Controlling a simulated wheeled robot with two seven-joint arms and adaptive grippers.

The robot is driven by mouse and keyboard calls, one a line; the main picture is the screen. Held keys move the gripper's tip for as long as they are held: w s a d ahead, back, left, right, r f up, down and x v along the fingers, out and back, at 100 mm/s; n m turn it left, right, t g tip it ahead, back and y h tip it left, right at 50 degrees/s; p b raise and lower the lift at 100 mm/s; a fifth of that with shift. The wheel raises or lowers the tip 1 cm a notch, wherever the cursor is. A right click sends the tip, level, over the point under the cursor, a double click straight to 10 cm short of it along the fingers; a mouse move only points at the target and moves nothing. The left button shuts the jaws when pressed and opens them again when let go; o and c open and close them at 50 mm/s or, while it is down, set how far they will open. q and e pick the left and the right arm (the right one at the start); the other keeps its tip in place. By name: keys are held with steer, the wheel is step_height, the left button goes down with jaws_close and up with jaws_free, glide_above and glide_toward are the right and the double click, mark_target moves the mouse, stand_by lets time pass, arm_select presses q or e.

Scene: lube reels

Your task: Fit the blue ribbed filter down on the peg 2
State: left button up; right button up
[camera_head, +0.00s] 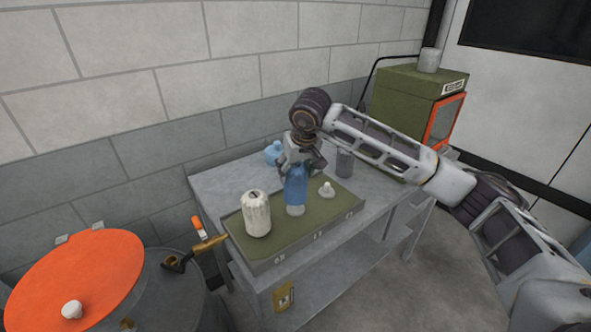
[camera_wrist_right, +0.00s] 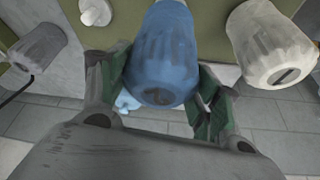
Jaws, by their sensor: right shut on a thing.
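The blue ribbed filter (camera_head: 296,186) is held upright in my right gripper (camera_head: 297,168), directly over the middle peg (camera_head: 295,211) of the green tray. Only the pale lower part of that peg shows below the filter; I cannot tell whether the filter has contact with it. In the right wrist view, the fingers (camera_wrist_right: 158,92) are closed around the blue filter (camera_wrist_right: 162,60). No peg number is readable. My left gripper is not in view.
A white filter (camera_head: 256,214) stands at the left of the green tray (camera_head: 275,243). A bare white peg (camera_head: 327,189) is at its right. A grey filter (camera_head: 344,163) and a light-blue bottle (camera_head: 273,154) stand behind on the table. An orange-lidded drum (camera_head: 80,275) is at left.

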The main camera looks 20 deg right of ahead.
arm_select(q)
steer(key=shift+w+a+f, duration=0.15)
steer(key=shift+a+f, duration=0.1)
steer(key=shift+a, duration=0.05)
arm_select(e)
steer(key=shift+f, duration=0.3)
steer(key=shift+f+b, duration=0.2)
steer(key=shift+b, duration=0.15)
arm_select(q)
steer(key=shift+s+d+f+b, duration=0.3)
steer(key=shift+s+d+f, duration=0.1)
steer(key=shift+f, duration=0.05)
arm_select(e)
steer(key=shift+f, duration=0.4)
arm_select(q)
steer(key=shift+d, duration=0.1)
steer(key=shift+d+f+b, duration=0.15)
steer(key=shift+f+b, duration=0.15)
arm_select(e)
steer(key=shift+f, duration=0.35)
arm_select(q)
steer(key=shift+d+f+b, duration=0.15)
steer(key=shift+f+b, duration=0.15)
arm_select(e)
steer(key=shift+f, duration=0.4)
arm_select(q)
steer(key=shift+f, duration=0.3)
arm_select(e)
steer(key=shift+f, duration=0.35)
